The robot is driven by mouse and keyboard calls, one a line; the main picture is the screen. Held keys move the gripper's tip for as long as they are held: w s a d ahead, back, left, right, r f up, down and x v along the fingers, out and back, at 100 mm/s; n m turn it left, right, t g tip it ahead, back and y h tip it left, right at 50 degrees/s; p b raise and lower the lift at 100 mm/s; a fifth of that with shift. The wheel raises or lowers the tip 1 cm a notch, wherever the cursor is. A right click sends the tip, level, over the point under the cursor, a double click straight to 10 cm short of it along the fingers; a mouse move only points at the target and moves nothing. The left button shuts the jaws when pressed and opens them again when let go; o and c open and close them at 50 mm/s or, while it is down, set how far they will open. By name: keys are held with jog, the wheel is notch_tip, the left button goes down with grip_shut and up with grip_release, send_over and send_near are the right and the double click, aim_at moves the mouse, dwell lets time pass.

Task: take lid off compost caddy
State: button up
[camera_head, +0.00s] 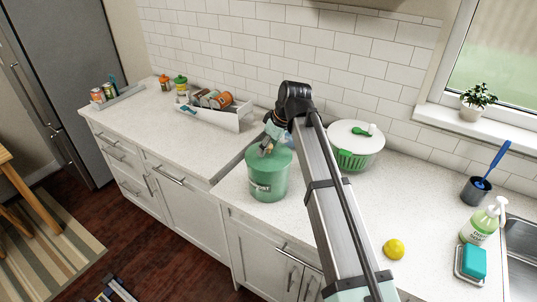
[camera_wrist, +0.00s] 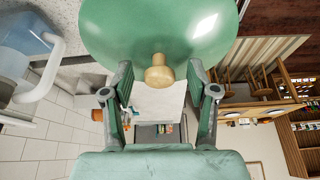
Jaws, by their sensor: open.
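The green compost caddy (camera_head: 268,186) stands upright on the white counter, with its green lid (camera_head: 256,158) on top. In the wrist view the lid (camera_wrist: 118,28) fills the top, and its round wooden knob (camera_wrist: 159,76) points toward me. My gripper (camera_wrist: 160,74) is open, with one finger on each side of the knob and a visible gap on both sides. In the head view my gripper (camera_head: 270,146) is just above the lid, and my arm and gripper hide part of the lid and the knob.
A white-lidded green salad spinner (camera_head: 352,160) stands right of the caddy, behind my arm. A lemon (camera_head: 394,249) lies at front right. In the wrist view a bluish jug (camera_wrist: 22,42) is close on the left.

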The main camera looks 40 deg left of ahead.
jog(key=shift+c, duration=0.4)
grip_shut()
